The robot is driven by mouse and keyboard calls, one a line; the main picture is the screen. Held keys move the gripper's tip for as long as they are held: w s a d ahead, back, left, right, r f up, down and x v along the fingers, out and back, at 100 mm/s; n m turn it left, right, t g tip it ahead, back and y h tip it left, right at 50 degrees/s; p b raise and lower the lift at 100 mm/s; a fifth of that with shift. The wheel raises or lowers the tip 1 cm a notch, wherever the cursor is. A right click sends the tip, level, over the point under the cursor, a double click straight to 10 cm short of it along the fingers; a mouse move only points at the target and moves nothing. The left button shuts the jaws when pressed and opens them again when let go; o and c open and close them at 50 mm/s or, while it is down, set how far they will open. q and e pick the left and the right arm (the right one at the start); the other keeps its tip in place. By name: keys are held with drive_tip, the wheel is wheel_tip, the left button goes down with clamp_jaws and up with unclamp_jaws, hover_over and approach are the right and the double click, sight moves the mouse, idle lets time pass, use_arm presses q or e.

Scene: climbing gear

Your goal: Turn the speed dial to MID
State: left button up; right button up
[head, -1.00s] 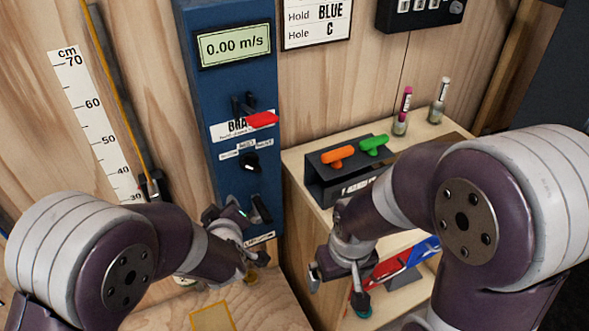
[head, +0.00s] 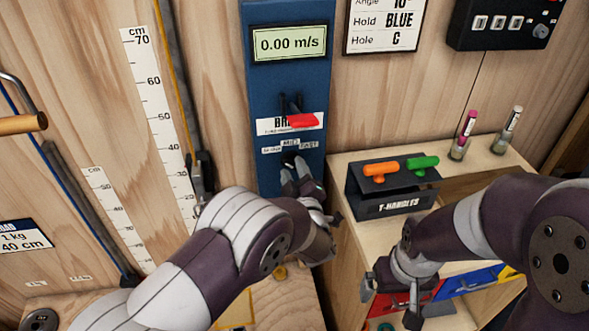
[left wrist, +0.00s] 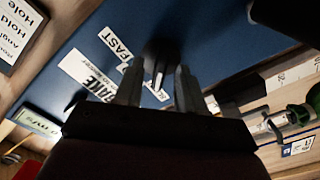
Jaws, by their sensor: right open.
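The black speed dial (head: 290,157) is on the blue panel (head: 262,180), below labels of which MID (head: 290,143) and FAST (head: 309,144) can be read. My left gripper (head: 300,178) is just below and in front of the dial, partly covering it. In the left wrist view the dial (left wrist: 160,50) is just beyond the two fingers (left wrist: 158,84), which are apart with a gap between them. My right gripper (head: 391,297) is open and empty, low in front of the wooden shelf.
A red brake lever (head: 303,120) sticks out above the dial. The display (head: 290,43) reads 0.00 m/s. A black T-handle holder (head: 400,205) with orange and green handles stands on the shelf to the right. Part of the wooden table (head: 287,305) shows below.

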use_arm(q)
drive_tip(key=shift+w, duration=0.2)
clamp_jaws()
drive_tip(key=shift+m, duration=0.3)
drive_tip(key=m+p, duration=0.1)
drive_tip(key=m, duration=0.2)
drive_tip(key=shift+r, duration=0.1)
drive_tip(key=shift+m+p, duration=0.5)
drive_tip(key=shift+m, duration=2)
